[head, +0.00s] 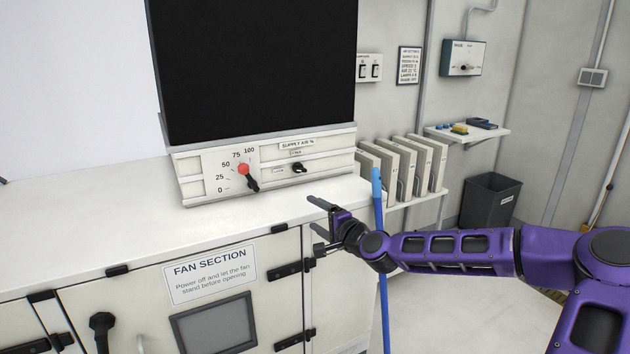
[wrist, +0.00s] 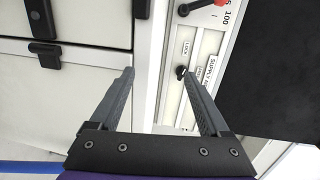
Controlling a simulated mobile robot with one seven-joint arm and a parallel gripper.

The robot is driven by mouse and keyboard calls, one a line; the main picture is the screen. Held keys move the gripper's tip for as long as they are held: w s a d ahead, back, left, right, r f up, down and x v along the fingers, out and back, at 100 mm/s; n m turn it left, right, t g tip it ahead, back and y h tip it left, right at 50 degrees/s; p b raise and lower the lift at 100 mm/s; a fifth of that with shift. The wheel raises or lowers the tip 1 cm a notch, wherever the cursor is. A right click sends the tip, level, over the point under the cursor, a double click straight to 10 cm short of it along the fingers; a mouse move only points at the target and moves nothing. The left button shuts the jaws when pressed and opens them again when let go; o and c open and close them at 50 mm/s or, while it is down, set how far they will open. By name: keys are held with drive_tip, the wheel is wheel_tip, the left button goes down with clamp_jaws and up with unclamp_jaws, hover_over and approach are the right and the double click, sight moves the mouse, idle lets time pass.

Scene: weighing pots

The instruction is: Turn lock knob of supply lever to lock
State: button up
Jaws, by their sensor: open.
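The small black lock knob (head: 299,168) sits on the right part of the white SUPPLY AIR % panel (head: 326,164). One label is left of it and another above it; its pointing direction is too small to tell. In the wrist view the knob (wrist: 181,72) shows by the right fingertip, with a LOCK label (wrist: 185,47) beside it. My gripper (head: 319,224) is open and empty, in front of and below the panel, apart from the knob.
A white ledge (head: 120,208) runs below the panel, over the FAN SECTION cabinet (head: 150,300). A blue pole (head: 381,260) stands close by my wrist. Several upright filter panels (head: 410,165) stand to the right. The space before the knob looks free.

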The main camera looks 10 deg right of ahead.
drive_tip(key=s+a+f+m+g+y+p, duration=0.3)
drive_tip(key=s+a+f+m+g, duration=0.5)
drive_tip(key=f, duration=0.3)
drive_tip(key=w+d+r+m+t+p, duration=0.3)
drive_tip(key=w+d+r+m+t, duration=0.3)
drive_tip(key=r+m, duration=0.45)
drive_tip(key=m+t+h, duration=0.4)
approach(302, 169)
drive_tip(key=x, duration=0.8)
drive_tip(key=shift+w, duration=0.3)
